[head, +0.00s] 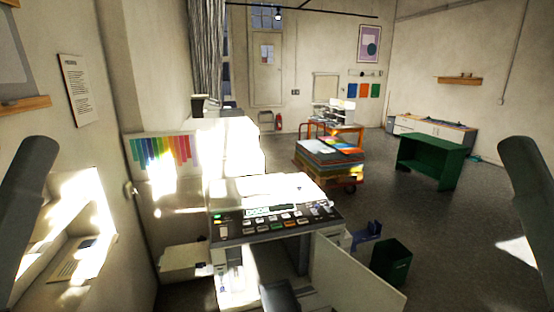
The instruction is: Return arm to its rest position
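Two dark grey arm links of mine stand at the left and right edges of the head view. Neither gripper shows; both arms run out of the frame. Between them stands a white office machine (272,187) with a dark control panel (275,220) full of buttons and a small display. Its front is open, with a white door (350,278) swung out to the right and a dark inside showing. No held object is in view.
A green bin (391,262) stands on the floor right of the machine. Behind it are a cart stacked with coloured paper (328,160), an orange trolley (335,130) and a green table (436,155). A sunlit shelf (80,235) is at the left wall. Floor at right is clear.

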